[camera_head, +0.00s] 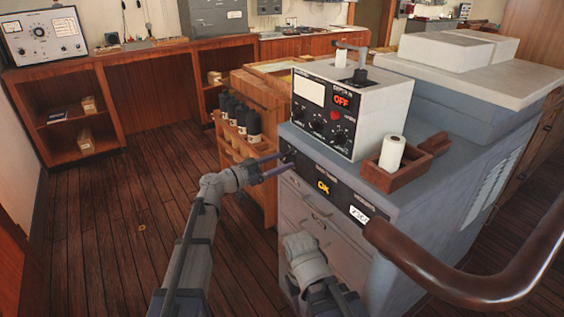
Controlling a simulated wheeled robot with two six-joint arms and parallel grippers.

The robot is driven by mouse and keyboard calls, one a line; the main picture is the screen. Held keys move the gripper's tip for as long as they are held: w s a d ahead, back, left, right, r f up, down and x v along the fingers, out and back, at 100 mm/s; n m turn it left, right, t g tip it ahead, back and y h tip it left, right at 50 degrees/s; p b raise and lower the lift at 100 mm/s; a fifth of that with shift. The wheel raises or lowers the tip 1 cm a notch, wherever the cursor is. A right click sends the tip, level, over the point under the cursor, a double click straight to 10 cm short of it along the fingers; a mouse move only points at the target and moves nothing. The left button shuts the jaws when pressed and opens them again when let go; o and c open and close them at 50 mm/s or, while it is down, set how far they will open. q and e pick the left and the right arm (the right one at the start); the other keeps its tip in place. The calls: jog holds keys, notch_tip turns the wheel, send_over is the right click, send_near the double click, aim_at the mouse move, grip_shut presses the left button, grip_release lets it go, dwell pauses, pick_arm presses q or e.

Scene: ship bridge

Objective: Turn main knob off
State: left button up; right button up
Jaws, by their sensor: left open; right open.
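A small dark part there lies between or just behind the fingertips; contact is unclear. I cannot tell which knob is the main one. My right gripper (303,252) is low before the drawers; its fingers are hidden.
A brown curved handrail (470,283) crosses the lower right. A wooden tray (378,174) with a white roll sits beside the box. A wooden rack with dark bottles (238,115) stands left of the cabinet.

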pick_arm(q)
jog(key=shift+w+d, duration=0.3)
jog(key=shift+d, duration=0.2)
grip_shut()
dwell(0.3)
